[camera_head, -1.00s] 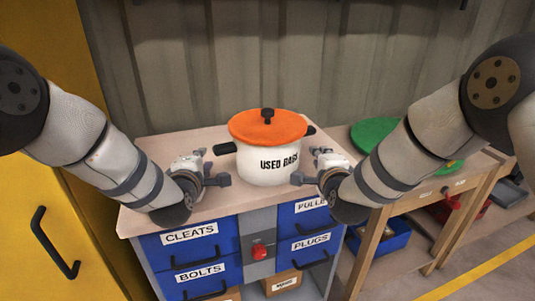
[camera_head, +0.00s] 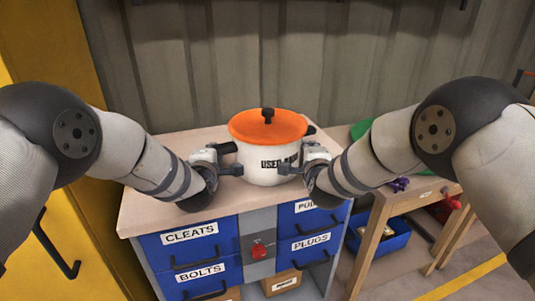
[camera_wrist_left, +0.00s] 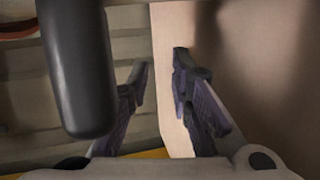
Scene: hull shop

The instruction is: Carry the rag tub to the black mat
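The rag tub (camera_head: 265,172) is a white pot with black lettering, an orange lid with a black knob, and black side handles. It stands upright on the wooden top of a cabinet. My left gripper (camera_head: 222,161) is open beside the tub's left handle (camera_head: 227,148). In the left wrist view, the handle (camera_wrist_left: 78,75) lies left of the open fingers (camera_wrist_left: 163,72), with nothing between them. My right gripper (camera_head: 294,160) is at the tub's right side, fingers apart; it covers part of the lettering. I cannot tell whether either gripper touches the tub. I see no black mat.
The cabinet top (camera_head: 150,190) is bare left of the tub. Below are blue labelled drawers (camera_head: 190,243). A yellow cabinet (camera_head: 95,215) stands at left, a corrugated wall behind. A lower wooden bench (camera_head: 415,193) at right holds a green thing (camera_head: 360,128), with a blue bin (camera_head: 388,240) beneath.

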